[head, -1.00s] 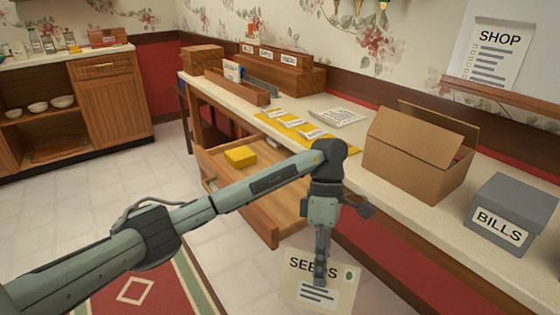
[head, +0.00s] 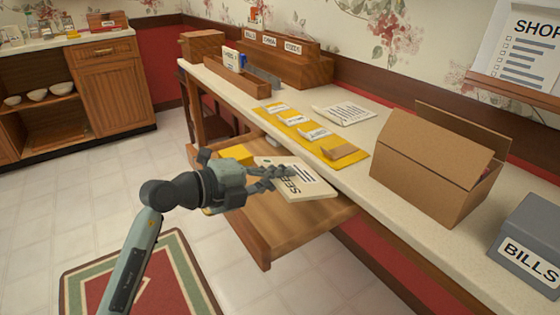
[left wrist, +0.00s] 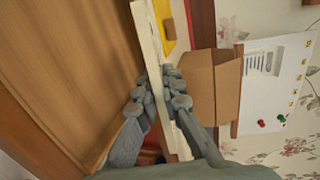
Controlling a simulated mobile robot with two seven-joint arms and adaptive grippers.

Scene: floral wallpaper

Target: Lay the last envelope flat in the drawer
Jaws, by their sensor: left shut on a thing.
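The cream envelope marked SEEDS (head: 308,181) is over the open wooden drawer (head: 270,228), roughly level, with its right part near the counter's front edge. My left gripper (head: 275,178) is shut on its left part. In the left wrist view the envelope shows nearly edge-on (left wrist: 150,50) between the fingers (left wrist: 165,95), with the bare drawer wood (left wrist: 75,70) beside it and a gap between them. A yellow thing (head: 236,153) lies in the back left of the drawer, partly behind my gripper. My right gripper is not in view.
Yellow labelled envelopes (head: 297,121) and a printed sheet (head: 345,114) lie on the counter above the drawer. An open cardboard box (head: 425,170) and a grey BILLS box (head: 520,250) stand to the right. A wooden letter rack (head: 237,82) stands at the left.

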